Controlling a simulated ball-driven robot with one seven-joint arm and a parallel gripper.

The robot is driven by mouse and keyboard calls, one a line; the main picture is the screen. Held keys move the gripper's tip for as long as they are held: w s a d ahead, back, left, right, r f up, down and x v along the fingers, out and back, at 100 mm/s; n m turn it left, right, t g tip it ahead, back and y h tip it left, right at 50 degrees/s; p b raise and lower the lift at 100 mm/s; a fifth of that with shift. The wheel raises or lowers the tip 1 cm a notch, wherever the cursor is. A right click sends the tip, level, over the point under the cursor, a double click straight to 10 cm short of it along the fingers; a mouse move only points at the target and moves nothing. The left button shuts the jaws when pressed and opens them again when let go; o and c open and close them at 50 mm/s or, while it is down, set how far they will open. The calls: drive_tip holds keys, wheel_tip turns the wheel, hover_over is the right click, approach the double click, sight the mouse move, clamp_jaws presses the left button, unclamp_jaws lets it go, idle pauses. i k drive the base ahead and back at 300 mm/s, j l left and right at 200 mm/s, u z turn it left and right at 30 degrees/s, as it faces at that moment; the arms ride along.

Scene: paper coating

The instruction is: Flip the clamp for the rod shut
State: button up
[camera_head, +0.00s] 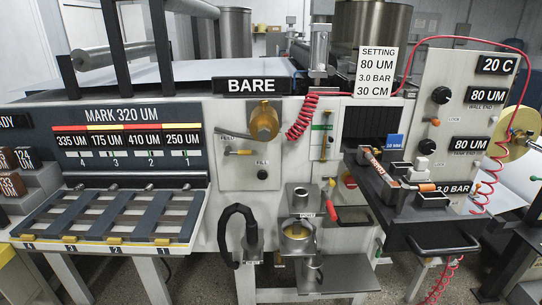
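No part is plainly labelled as the rod clamp, so I cannot tell for sure which one it is. A black tray (383,207) on the right carries metal fittings with an orange-ended handle (374,155) and another orange grip (427,187). These look like clamp levers, but their open or shut state is too small to tell. A small red handle (331,212) slants down beside the metal cups in the middle. No rod is clearly seen in a clamp. My gripper is not in view.
A slotted rack (120,215) stands out at the left under the MARK 320 UM panel (122,113). A black hose (226,222) and cups (298,236) project at centre. A red coiled cable (301,118) hangs above. The tray's black front handle (445,248) juts forward.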

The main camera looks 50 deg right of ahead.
sight(404, 190)
drive_tip(key=k+z, duration=0.9)
drive_tip(key=z, duration=0.15)
drive_tip(key=i+l, duration=0.2)
drive_tip(key=i, duration=0.25)
